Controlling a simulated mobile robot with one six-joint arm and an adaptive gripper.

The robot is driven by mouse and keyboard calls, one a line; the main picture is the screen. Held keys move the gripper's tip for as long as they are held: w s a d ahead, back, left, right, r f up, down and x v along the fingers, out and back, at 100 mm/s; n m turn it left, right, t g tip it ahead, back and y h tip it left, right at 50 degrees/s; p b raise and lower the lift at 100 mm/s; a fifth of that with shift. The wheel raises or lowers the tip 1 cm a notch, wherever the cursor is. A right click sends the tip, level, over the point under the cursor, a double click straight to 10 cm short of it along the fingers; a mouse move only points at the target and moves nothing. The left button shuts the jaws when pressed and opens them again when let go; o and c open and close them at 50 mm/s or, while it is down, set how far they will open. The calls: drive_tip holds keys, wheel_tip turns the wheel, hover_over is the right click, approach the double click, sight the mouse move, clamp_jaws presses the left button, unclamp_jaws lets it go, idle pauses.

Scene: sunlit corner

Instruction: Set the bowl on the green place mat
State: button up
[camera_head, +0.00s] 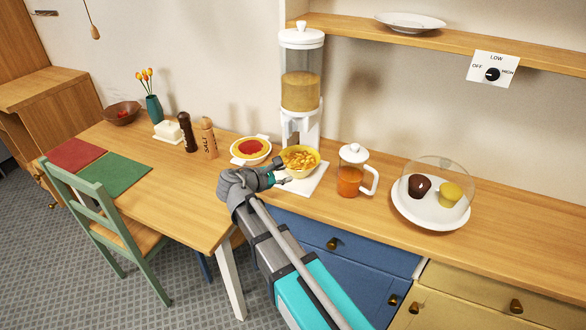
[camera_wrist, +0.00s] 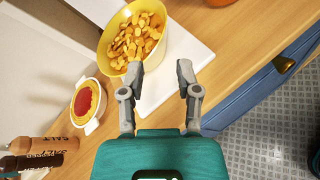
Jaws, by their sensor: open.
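The yellow bowl (camera_head: 300,160), full of orange-brown flakes, stands on the white base of the cereal dispenser. It also shows at the top of the wrist view (camera_wrist: 110,50). My gripper (camera_head: 278,172) is open, just in front of the bowl. In the wrist view its fingers (camera_wrist: 162,75) point toward the bowl and the white base, with nothing between them. The left fingertip is very near the bowl's edge; whether it touches cannot be told. The green place mat (camera_head: 112,174) lies flat and empty on the table at the left, beside a red mat (camera_head: 75,154).
A dish with red filling (camera_head: 250,149), salt and pepper mills (camera_head: 208,138) and a butter dish (camera_head: 168,132) stand between bowl and mats. The dispenser (camera_head: 301,75) rises behind the bowl. A jug (camera_head: 351,177) and a domed cake plate (camera_head: 425,215) stand right. A green chair (camera_head: 110,225) faces the mats.

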drive_tip(key=shift+v, duration=1)
